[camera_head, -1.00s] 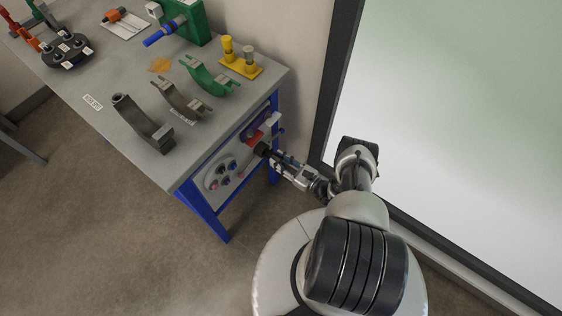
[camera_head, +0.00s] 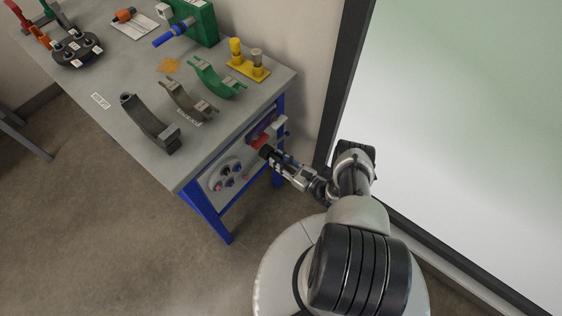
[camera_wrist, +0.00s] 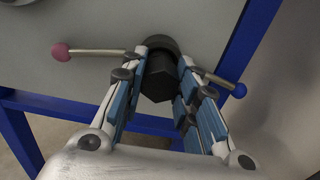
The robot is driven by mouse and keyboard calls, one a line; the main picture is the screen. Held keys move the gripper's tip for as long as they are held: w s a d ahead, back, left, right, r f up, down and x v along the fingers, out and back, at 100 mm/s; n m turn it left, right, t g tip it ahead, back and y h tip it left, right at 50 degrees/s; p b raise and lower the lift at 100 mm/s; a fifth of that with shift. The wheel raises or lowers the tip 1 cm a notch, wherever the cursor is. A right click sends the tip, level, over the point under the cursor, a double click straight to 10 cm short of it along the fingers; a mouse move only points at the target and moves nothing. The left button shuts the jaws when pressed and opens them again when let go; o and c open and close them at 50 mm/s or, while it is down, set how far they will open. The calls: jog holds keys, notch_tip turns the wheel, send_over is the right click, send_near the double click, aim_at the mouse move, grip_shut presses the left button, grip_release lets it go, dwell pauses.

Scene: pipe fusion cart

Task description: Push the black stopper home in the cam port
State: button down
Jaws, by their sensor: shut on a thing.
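The black stopper (camera_wrist: 160,78) sits between my fingertips in the wrist view, with a hex-shaped near end and a wider round black part beyond it. My gripper (camera_wrist: 164,66) is shut on it, one finger on each side. The stopper points at the grey cart panel (camera_wrist: 85,25); its far end is hidden, so I cannot tell how deep it sits in the cam port. In the head view, the stopper (camera_head: 264,152) shows as a small dark end on my gripper (camera_head: 273,158), against the cart's front face. The port itself is hidden.
A lever with a pink knob (camera_wrist: 61,52) lies left of my fingers, and one with a blue knob (camera_wrist: 239,90) lies right. Blue cart legs (camera_head: 207,215) frame the panel. A round dial plate (camera_head: 228,176) is nearby. Clamps (camera_head: 150,122) stand on top; a wall is at right.

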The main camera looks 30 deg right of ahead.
jog(key=shift+w+a, duration=0.25)
jog(key=shift+w, duration=0.25)
jog(key=c, duration=1.2)
grip_release()
jog(key=shift+o, duration=0.2)
jog(key=shift+d, duration=0.1)
jog(key=v, duration=1.2)
jog(key=shift+r, duration=0.1)
